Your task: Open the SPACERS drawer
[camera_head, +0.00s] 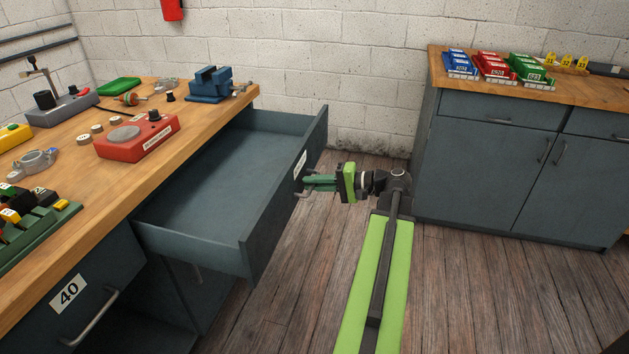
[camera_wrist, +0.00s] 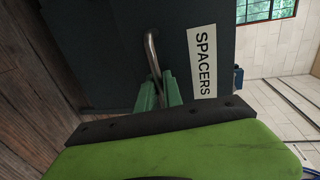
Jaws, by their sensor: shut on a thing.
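The SPACERS drawer (camera_head: 215,180) is a dark blue-grey drawer under the wooden workbench. It is pulled well out, and its inside looks empty. Its front carries a white label reading SPACERS (camera_wrist: 202,62) in the wrist view. A bent metal handle (camera_wrist: 152,55) sits beside the label. My gripper (camera_head: 310,183) has green fingers and is shut on that handle, at the drawer's outer face. In the wrist view the two fingertips (camera_wrist: 159,92) close around the lower part of the handle.
The workbench (camera_head: 215,103) holds a blue vise (camera_head: 210,85), a red device (camera_head: 135,140) and other parts. A drawer labelled 40 (camera_head: 68,293) is nearer. A second cabinet (camera_head: 480,165) with coloured bins stands right.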

